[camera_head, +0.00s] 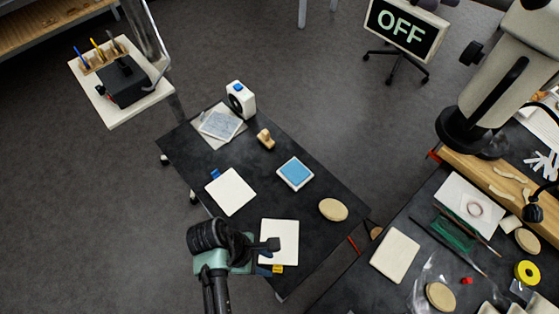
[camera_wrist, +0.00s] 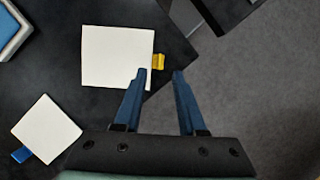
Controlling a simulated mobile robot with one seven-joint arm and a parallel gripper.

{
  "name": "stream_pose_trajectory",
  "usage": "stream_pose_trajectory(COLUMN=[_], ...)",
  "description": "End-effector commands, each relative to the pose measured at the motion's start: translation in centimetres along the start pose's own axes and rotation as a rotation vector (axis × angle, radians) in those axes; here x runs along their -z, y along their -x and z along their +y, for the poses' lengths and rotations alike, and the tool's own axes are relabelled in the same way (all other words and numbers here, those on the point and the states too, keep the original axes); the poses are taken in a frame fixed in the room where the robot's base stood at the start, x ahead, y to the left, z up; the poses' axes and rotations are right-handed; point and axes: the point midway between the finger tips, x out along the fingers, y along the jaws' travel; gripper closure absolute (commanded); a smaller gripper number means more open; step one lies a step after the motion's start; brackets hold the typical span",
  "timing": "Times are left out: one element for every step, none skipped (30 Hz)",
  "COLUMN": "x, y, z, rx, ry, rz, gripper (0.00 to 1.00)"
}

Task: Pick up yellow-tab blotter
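The yellow-tab blotter (camera_head: 284,232) is a white square lying flat on the dark table, with its yellow tab (camera_head: 278,269) at the edge nearest my arm. In the wrist view the blotter (camera_wrist: 112,57) lies beyond my fingers, with the yellow tab (camera_wrist: 158,62) on its right side. My gripper (camera_wrist: 159,73) is open and empty. Its two blue fingers point at the tab, which appears just past the gap between the tips. The left fingertip overlaps the blotter's lower right corner in this view; I cannot tell the height between them. In the head view my arm partly covers the blotter.
A blue-tab white square (camera_head: 232,192) lies to the left on the same table (camera_head: 320,183). A blue-topped pad (camera_head: 295,173), a beige oval (camera_head: 333,209), a wooden stamp (camera_head: 265,138) and a white device (camera_head: 240,100) are farther off. A cluttered workbench (camera_head: 350,287) stands at right.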

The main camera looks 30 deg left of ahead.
Motion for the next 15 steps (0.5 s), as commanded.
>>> stream_pose_trajectory(x=[0.0, 0.0, 0.0, 0.0, -0.1, -0.1, -0.1, -0.1, -0.1, -0.2, -0.2, -0.2, -0.1, -0.1, -0.1], y=[-0.3, -0.5, -0.6, -0.8, -0.9, -1.3, -1.6, -1.9, -2.5, -2.9, -3.2, -3.8, -4.2, -4.6, -5.0], z=[0.0, 0.0, 0.0, 0.0, 0.0, 0.0, 0.0, -0.1, 0.0, -0.1, 0.0, 0.0, 0.0, 0.0, 0.0], rx=[0.001, 0.001, 0.0, 0.0, 0.0, 0.002, 0.001, 0.002, 0.001, 0.002, 0.001, 0.001, 0.001, 0.0, 0.0], ry=[-0.001, -0.001, -0.001, -0.001, -0.001, -0.001, -0.001, -0.001, -0.001, -0.001, -0.001, -0.002, -0.002, -0.002, -0.002], rz=[0.0, 0.0, 0.0, 0.001, 0.001, 0.0, 0.0, 0.0, 0.0, 0.0, 0.001, 0.001, 0.001, 0.001, 0.001], gripper=[0.6, 0.6, 0.6, 0.6, 0.6, 0.6, 0.6, 0.6, 0.6, 0.6, 0.6, 0.6, 0.6, 0.6, 0.6])
